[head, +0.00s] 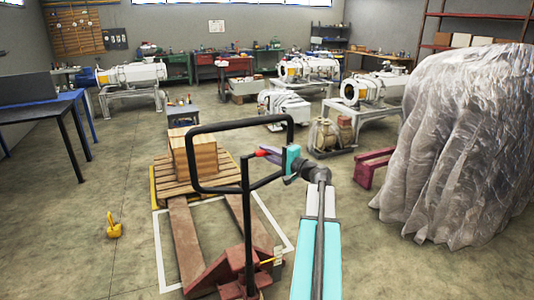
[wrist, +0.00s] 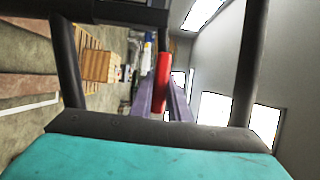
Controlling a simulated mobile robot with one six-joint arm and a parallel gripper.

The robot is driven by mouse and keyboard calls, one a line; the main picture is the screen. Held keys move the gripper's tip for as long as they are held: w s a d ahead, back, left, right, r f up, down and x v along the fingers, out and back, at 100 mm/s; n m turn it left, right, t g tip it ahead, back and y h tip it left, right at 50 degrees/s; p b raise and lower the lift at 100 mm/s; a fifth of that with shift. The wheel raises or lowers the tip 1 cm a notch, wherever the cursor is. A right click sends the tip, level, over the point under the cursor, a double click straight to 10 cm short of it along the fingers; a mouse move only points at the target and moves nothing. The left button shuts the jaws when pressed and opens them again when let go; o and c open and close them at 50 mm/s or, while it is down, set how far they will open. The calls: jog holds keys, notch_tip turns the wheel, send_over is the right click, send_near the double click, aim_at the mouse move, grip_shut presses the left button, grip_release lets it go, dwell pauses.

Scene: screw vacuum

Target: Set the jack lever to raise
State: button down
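The jack is a dark red pallet jack (head: 236,272) with a black loop handle (head: 190,158) on an upright shaft. Its small red lever (head: 262,153) sits inside the loop near the top of the shaft. My gripper (head: 270,155) reaches in from the right, through or beside the loop, with its purple fingers at the lever. In the wrist view the red lever (wrist: 162,83) lies between the two purple fingers. It fills most of the gap, but whether both fingers press on it is unclear. Which setting the lever is at cannot be told.
The jack's forks run under a wooden pallet (head: 166,190) carrying a wooden box (head: 195,153). A plastic-covered bulk (head: 460,150) stands at right, a yellow object (head: 113,226) on the floor at left.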

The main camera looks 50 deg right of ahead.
jog(key=shift+f, duration=0.15)
jog(key=f+m+b, duration=0.1)
jog(key=b, duration=0.1)
jog(key=shift+f+t+b, duration=0.15)
jog(key=shift+t+b, duration=0.15)
jog(key=shift+b, duration=0.05)
jog(key=shift+f+m+t+b, duration=0.4)
jog(key=shift+f+m+b, duration=0.35)
jog(key=shift+m+b, duration=0.7)
jog(key=c, duration=1.7)
grip_release()
jog(key=s, duration=0.4)
jog(key=s+f+b, duration=0.1)
jog(key=s, duration=0.4)
jog(key=s+b, duration=0.1)
jog(key=s, duration=0.3)
jog(key=shift+s+a+f, duration=0.1)
jog(key=shift+s+f, duration=0.2)
jog(key=shift+s, duration=0.1)
